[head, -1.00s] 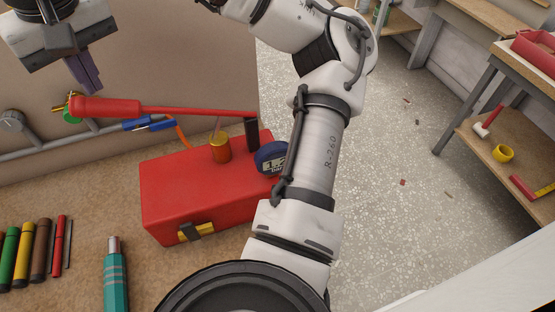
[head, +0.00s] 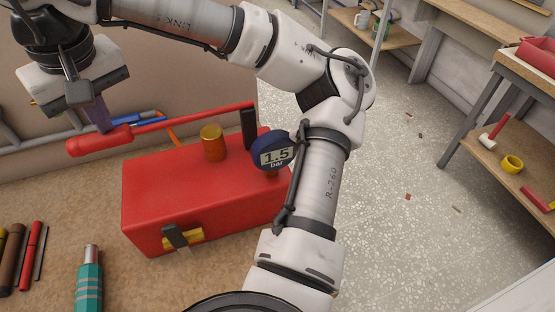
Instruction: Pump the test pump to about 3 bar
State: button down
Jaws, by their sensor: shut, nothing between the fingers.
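The test pump is a red box (head: 200,195) on the brown bench, with a brass cap (head: 212,143) and a round blue gauge (head: 274,151) reading 1.5 bar. Its long red lever runs left from a dark post (head: 249,128) to a thick red grip (head: 100,140), which sits lower than the post's top. My gripper (head: 98,117) is at the upper left, pointing down with its purple fingers shut. The fingertips are right at the grip's top or just behind it; I cannot tell whether they touch.
A teal marker-like tool (head: 89,285) and several pens (head: 30,255) lie at the front left. Grey pipework (head: 25,148) with a blue-handled valve (head: 147,117) runs along the wall behind. Open floor and a wooden shelf bench (head: 495,155) are at the right.

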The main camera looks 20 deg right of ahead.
notch_tip(320, 180, up, 11)
jog(key=p, duration=0.8)
notch_tip(320, 180, down, 12)
jog(key=b, duration=0.9)
jog(key=shift+r, duration=0.1)
notch_tip(320, 180, up, 12)
jog(key=p, duration=0.9)
dwell(1.2)
